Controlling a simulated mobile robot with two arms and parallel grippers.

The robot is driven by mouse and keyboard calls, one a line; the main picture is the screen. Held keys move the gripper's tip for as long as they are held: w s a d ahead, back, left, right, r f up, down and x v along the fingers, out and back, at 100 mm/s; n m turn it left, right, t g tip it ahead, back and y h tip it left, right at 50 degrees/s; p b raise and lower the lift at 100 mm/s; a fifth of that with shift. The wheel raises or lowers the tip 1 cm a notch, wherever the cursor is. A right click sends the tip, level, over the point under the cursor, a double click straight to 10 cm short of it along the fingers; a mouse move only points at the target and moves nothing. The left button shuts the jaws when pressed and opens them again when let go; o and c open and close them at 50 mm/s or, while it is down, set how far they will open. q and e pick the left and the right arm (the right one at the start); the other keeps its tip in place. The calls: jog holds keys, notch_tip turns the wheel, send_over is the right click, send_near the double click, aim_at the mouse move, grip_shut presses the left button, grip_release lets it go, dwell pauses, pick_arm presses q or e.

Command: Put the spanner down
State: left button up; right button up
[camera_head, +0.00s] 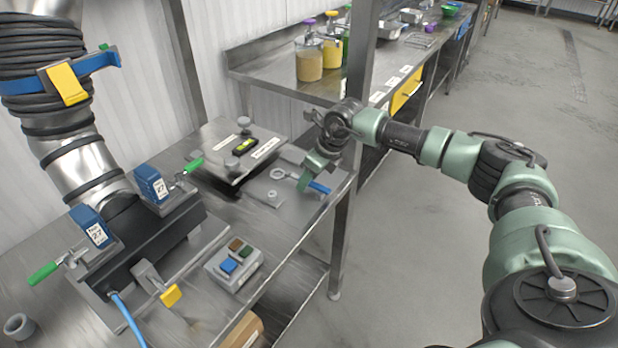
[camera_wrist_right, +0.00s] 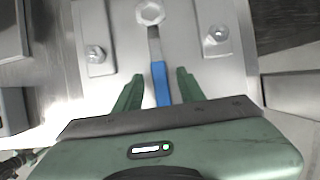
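The spanner has a blue handle (camera_head: 319,187) and a grey shaft and head. It appears to lie on a light metal plate (camera_head: 262,192) at the right end of the workbench. In the right wrist view the blue handle (camera_wrist_right: 161,84) lies between the two green fingers of my right gripper (camera_wrist_right: 159,80). The fingers stand apart, with a gap visible beside the handle, so the gripper is open. The spanner's head (camera_wrist_right: 150,13) points away from the gripper. In the head view my right gripper (camera_head: 308,175) is over the plate. My left gripper is not in view.
Two bolts, left (camera_wrist_right: 95,54) and right (camera_wrist_right: 218,34), flank the spanner. A scale-like box (camera_head: 228,155) stands behind the plate. A button box (camera_head: 233,268) and a black clamp block (camera_head: 140,240) are nearer. A steel post (camera_head: 345,215) rises close to my right arm.

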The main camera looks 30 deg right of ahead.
jog(key=shift+s+d+r, duration=0.1)
jog(key=shift+r, duration=0.3)
jog(key=b+v, duration=0.2)
jog(key=v, duration=0.9)
jog(key=shift+r, duration=0.2)
jog(key=shift+s, duration=0.2)
